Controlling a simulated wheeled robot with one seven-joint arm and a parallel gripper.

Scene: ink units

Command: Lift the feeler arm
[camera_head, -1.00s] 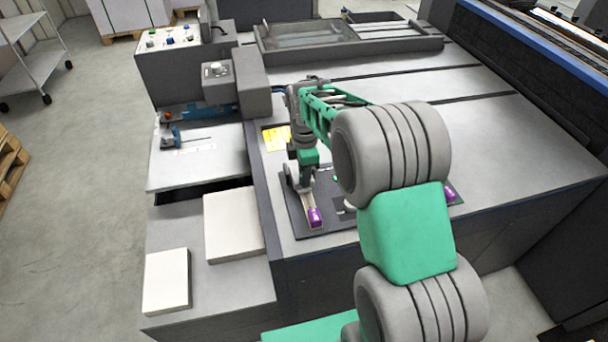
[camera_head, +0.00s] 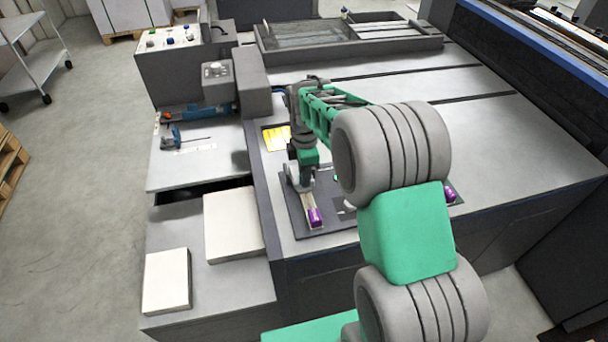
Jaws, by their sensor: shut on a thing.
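My gripper (camera_head: 301,184) points down over the dark plate (camera_head: 292,218) near the front left corner of the large grey machine top. It is shut at the rear of a small pale bar, which looks like the feeler arm (camera_head: 309,203). The bar has a purple block (camera_head: 315,217) at its near end. The fingertips and the exact grip are too small to make out. I cannot tell whether the bar is clear of the plate. A second purple piece (camera_head: 451,196) shows at the right of the plate. My arm hides much of the plate between them.
A yellow label (camera_head: 276,138) lies just behind my gripper. Two pale blocks (camera_head: 233,224) (camera_head: 166,281) stand on the lower shelf at left. A blue and orange tool (camera_head: 205,113) lies on the side table, below a grey control box. The machine top at right is clear.

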